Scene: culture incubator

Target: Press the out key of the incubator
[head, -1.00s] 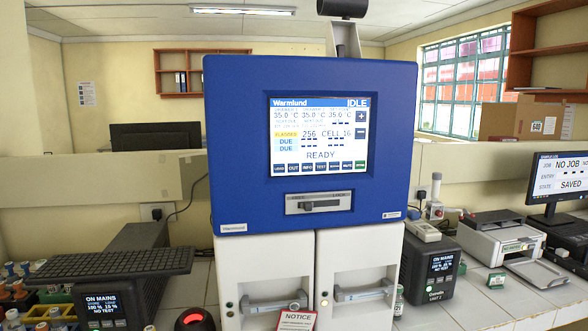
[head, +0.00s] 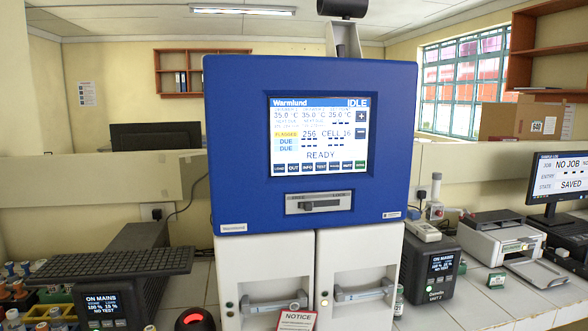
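The incubator (head: 240,120) stands in front of me, with a blue upper housing and white doors below. Its touchscreen (head: 319,137) reads Warmlund, IDLE and READY, with 35.0 °C readings, 256 and CELL 16. A row of dark keys runs along the bottom of the screen. The OUT key (head: 293,168) is second from the left in that row. Plus and minus keys sit at the screen's right side. A latch slot (head: 319,203) is below the screen. Neither gripper is in view.
A black keyboard (head: 110,264) rests at left above a power unit (head: 105,305). A notice card (head: 296,320) stands before the doors. At right are another power unit (head: 430,270), a printer (head: 497,240) and a monitor (head: 562,180). The space before the screen is clear.

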